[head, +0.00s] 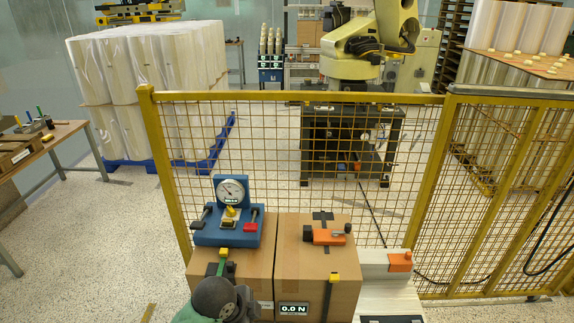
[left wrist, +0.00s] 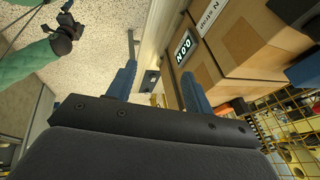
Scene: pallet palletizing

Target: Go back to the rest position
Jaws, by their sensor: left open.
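My left gripper (left wrist: 157,78) shows in the left wrist view with its two blue fingers apart and nothing between them. Beside it are cardboard boxes, one with a force display (left wrist: 184,47). A green arm of mine with a black end (left wrist: 66,30) crosses the upper left of that view; its jaws are too small to tell.
The right cardboard box (head: 312,258) carries an orange-and-black tool (head: 327,235). A blue gauge device (head: 228,215) stands on the left box. A yellow mesh fence (head: 290,97) runs behind them. A wooden table (head: 62,133) is at far left. Floor (head: 85,245) is clear left of the boxes.

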